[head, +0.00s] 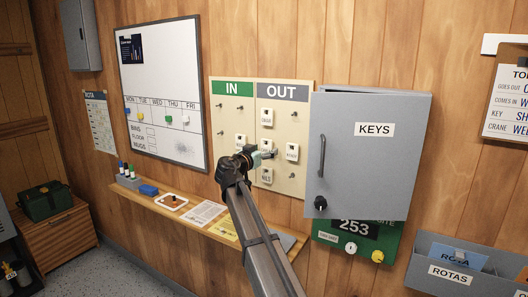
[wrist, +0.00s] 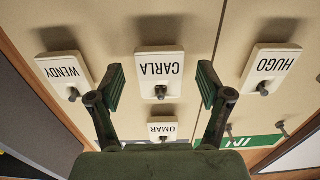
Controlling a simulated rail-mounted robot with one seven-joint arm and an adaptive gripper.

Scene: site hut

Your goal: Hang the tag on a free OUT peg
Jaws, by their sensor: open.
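The peg board has a green IN half (head: 231,92) on the left and a grey-headed OUT half (head: 284,97) on the right. My gripper (head: 268,154) is in front of the OUT half, open and empty. In the wrist view, which is upside down, the CARLA tag (wrist: 160,68) hangs on a peg between my open fingers (wrist: 163,85), with no visible contact. The WENDY tag (wrist: 64,68), HUGO tag (wrist: 266,68) and OMAR tag (wrist: 162,129) hang around it. HUGO is on the IN side. A bare OUT peg (head: 294,125) shows at upper right.
A grey KEYS cabinet (head: 366,155) projects right of the board. A wooden ledge (head: 185,213) with papers, a small tray and markers runs below. A whiteboard (head: 162,90) is on the left. Several bare pegs show on the IN half.

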